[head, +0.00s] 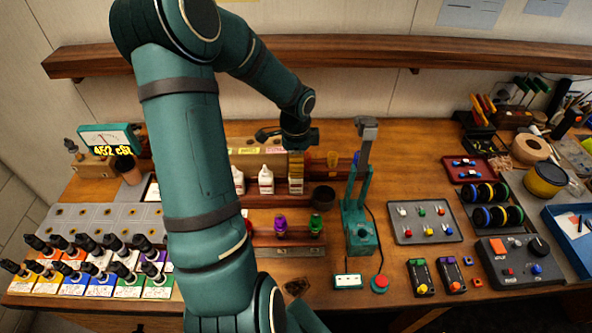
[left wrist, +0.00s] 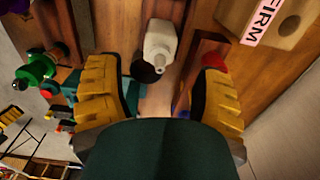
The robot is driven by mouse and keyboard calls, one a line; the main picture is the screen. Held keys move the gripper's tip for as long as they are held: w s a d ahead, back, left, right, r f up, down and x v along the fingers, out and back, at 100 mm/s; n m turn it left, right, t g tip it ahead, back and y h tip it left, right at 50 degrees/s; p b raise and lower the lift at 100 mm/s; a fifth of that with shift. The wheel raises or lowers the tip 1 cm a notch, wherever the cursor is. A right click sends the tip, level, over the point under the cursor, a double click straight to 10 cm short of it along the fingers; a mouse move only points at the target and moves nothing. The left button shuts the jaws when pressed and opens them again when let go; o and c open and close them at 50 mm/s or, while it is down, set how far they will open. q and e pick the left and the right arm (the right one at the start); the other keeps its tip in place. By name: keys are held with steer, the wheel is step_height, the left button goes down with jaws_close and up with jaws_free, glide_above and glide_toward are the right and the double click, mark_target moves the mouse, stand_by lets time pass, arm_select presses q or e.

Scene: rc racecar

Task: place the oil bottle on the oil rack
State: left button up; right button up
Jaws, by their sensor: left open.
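White oil bottles (head: 266,181) with printed labels stand in a row at the middle of the bench, on or beside a reddish wooden rack (head: 262,201). My left arm hides part of this row. My left gripper (head: 310,162) hangs over the right end of the row with its yellow ribbed fingers open. In the left wrist view one white bottle (left wrist: 160,43) shows beyond and between the spread fingers (left wrist: 155,95), and I see no contact with it. A dark round cup (left wrist: 147,71) lies beside that bottle. My right gripper is not in view.
Purple (head: 281,226) and green (head: 315,224) dampers stand on a lower ledge in front. A green press (head: 360,225) stands close to the right of the gripper. A box marked FIRM (left wrist: 285,18) is behind. A wooden shelf (head: 330,50) crosses the wall above.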

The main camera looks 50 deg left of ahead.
arm_select(q)
step_height(320, 180, up, 6)
steer(key=shift+r, duration=0.1)
stand_by(0.8)
